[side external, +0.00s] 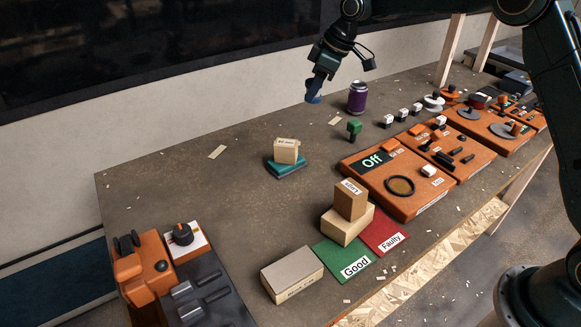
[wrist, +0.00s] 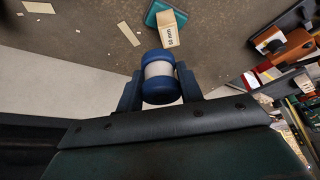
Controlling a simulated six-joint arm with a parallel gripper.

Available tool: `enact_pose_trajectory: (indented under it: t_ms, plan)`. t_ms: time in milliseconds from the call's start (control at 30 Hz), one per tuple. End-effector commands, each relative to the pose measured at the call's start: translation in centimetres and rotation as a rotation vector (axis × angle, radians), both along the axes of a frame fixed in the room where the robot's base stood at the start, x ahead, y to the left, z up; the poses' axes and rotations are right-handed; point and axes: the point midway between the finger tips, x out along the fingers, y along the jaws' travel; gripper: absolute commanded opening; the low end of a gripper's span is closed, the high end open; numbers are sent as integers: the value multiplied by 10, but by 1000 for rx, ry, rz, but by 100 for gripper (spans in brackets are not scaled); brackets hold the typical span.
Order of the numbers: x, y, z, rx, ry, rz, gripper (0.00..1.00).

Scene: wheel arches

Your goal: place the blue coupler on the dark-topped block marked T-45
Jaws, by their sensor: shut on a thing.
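The blue coupler (wrist: 162,90) has blue ends and a pale middle band. My gripper (wrist: 160,86) is shut on it, with one finger on each side. In the side external view my gripper (side external: 317,88) holds the coupler (side external: 313,98) well above the table, at the back, left of a purple can. A box-shaped block (side external: 292,272) with a grey-brown top and light sides lies at the front, left of the green "Good" mat. It has a label on its front that I cannot read surely, so I cannot confirm T-45. My gripper is far behind and above it.
A small beige box (side external: 286,150) sits on a teal block (side external: 285,168) mid-table. Two stacked brown boxes (side external: 346,212) stand by the green mat (side external: 340,262) and red mat (side external: 384,232). The purple can (side external: 357,97), green-topped piece (side external: 354,129) and orange panels (side external: 395,204) are right.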

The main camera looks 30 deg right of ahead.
Motion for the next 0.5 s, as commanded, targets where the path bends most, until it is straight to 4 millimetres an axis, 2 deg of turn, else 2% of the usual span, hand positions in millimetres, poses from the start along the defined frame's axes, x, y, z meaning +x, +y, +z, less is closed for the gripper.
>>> enact_pose_trajectory:
  t_ms: [33,200,367,500]
  plan:
    - [-9,18,3,1,-1,67,15]
    - [-43,73,10,0,-1,313,15]
    - [-82,120,16,0,-1,553,15]
    - [-121,157,22,0,0,768,15]
